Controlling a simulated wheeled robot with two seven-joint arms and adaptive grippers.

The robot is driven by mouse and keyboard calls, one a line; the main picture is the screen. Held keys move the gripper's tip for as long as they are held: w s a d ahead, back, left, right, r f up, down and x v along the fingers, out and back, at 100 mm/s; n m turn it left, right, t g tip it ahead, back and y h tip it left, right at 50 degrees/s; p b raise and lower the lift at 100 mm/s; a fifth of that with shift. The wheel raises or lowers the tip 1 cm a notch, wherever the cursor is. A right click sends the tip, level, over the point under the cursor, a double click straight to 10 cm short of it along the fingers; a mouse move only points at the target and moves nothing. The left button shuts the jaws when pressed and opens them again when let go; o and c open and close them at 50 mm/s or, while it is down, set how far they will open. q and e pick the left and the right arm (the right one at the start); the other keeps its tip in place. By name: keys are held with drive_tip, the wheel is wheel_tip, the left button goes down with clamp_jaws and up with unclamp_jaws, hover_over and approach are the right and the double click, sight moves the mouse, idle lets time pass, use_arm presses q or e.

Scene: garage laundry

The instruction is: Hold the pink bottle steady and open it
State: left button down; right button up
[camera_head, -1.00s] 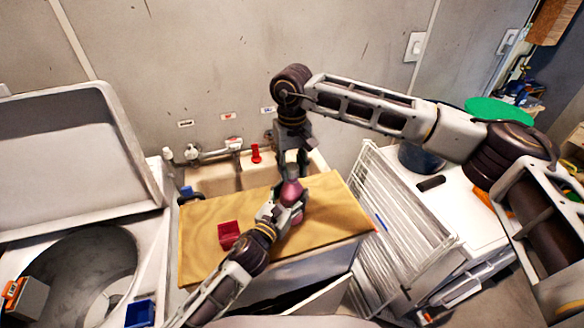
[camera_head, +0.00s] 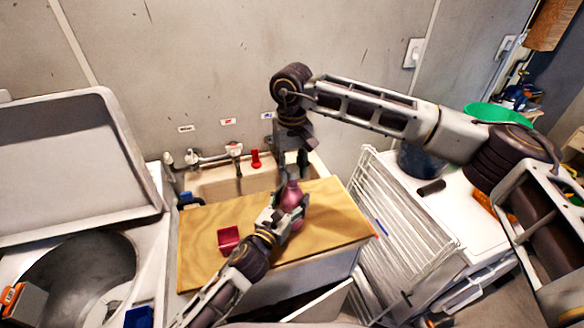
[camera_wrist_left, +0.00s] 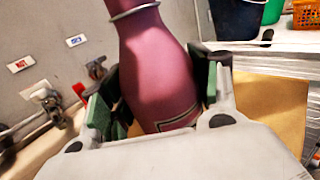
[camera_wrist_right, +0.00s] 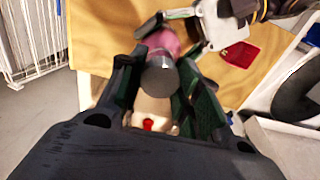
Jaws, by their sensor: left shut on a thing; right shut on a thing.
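The pink bottle (camera_head: 292,198) stands upright over the wooden board (camera_head: 330,205). My left gripper (camera_head: 286,208) is shut around its body from the side. The left wrist view shows the pink body (camera_wrist_left: 160,75) between both fingers, with a grey ring at its neck. My right gripper (camera_head: 291,172) points down from above and is shut on the bottle's top. The right wrist view shows the dark grey cap (camera_wrist_right: 161,77) between its fingers, with the pink body beyond. The fingers hide the cap in the head view.
A small red box (camera_head: 228,240) lies on the board, left of the bottle. Behind are the sink and taps (camera_head: 234,151). A white wire rack (camera_head: 400,215) stands to the right. An open washer drum (camera_head: 80,275) is at the left.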

sight(292, 168)
drive_tip(key=shift+r, duration=2)
use_arm(q)
drive_tip(key=shift+c, duration=1.5)
unclamp_jaws()
drive_tip(key=shift+s, duration=0.1)
drive_tip(key=v, duration=1.2)
